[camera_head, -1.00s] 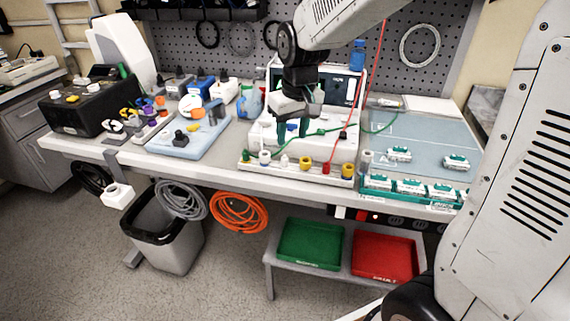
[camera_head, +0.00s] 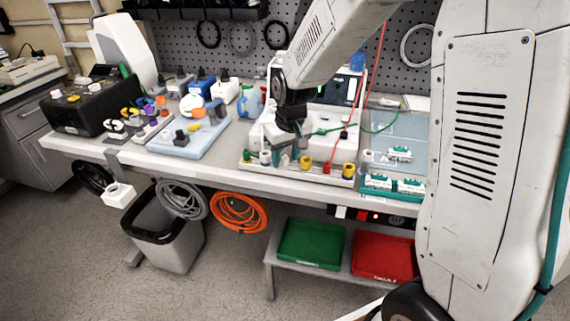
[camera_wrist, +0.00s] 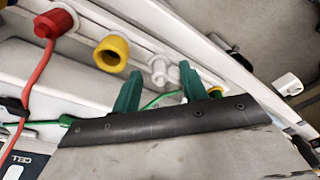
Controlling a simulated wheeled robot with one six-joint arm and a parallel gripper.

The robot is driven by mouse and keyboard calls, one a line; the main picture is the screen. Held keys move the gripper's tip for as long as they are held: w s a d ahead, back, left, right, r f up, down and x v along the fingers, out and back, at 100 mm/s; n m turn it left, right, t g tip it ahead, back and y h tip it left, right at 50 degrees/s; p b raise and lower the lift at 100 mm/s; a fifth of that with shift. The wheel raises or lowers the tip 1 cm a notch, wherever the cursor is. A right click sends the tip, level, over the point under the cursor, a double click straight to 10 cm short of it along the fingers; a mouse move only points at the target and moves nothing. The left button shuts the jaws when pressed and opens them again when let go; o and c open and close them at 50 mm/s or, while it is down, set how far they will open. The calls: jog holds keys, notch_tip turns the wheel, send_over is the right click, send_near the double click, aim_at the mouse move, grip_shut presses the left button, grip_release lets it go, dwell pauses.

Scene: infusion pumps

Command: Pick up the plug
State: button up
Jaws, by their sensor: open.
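A row of coloured plugs stands in the white strip (camera_head: 290,173) along the bench's front edge. In the wrist view a red plug (camera_wrist: 54,22) has a red lead, and a yellow plug (camera_wrist: 111,54) sits beside it. A small white or clear plug (camera_wrist: 160,72) shows between and beyond the green fingertips. Which plug is meant is not clear.
A white device with a screen stands behind the strip. A red lead and a green lead (camera_head: 372,127) run near my gripper. A blue tray (camera_head: 188,145) is to the left. Green (camera_head: 311,262) and red (camera_head: 385,276) trays lie on the low shelf.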

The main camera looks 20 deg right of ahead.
grip_shut()
jog(key=shift+r, duration=0.1)
